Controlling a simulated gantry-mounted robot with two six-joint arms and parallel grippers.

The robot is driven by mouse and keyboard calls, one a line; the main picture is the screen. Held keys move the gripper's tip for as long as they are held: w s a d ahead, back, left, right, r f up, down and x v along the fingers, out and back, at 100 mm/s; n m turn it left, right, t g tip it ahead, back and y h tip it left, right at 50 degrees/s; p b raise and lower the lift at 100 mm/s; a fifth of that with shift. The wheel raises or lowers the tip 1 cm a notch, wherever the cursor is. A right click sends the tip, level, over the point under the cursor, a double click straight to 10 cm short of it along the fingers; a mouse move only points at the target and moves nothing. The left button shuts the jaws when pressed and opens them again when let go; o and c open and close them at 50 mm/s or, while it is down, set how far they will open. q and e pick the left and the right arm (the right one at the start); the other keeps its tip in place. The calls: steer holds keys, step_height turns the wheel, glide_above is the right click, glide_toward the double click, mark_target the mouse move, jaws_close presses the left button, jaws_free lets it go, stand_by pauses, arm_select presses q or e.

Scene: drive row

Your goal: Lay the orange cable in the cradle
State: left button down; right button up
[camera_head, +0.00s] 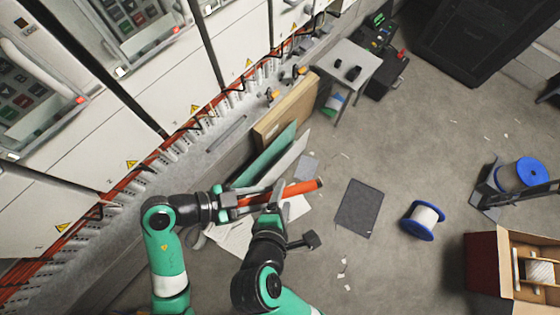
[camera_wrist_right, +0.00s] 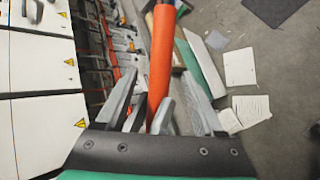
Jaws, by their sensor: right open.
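The orange cable (camera_head: 298,189) is a thick, straight tube with a dark end, held off the floor in the middle of the head view. It also runs up the middle of the right wrist view (camera_wrist_right: 161,75). My right gripper (camera_head: 272,200) is open at the cable, its fingers on either side of it in the right wrist view (camera_wrist_right: 160,105). My left gripper (camera_head: 245,201) is at the cable's left end; its grip is not clear. I cannot single out the cradle with certainty; yellow-tipped holders (camera_head: 272,95) stand on the ledge along the cabinets.
Thin orange cables (camera_head: 150,160) run along the cabinet row. Leaning boards (camera_head: 286,112) stand close behind the grippers. A grey table (camera_head: 350,62), a dark mat (camera_head: 359,208), a white-and-blue spool (camera_head: 423,220) and an open box (camera_head: 484,266) are farther right. Floor between them is mostly clear.

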jaws_close()
stand_by(0.3)
arm_select(q)
steer(key=c, duration=0.5)
jaws_free()
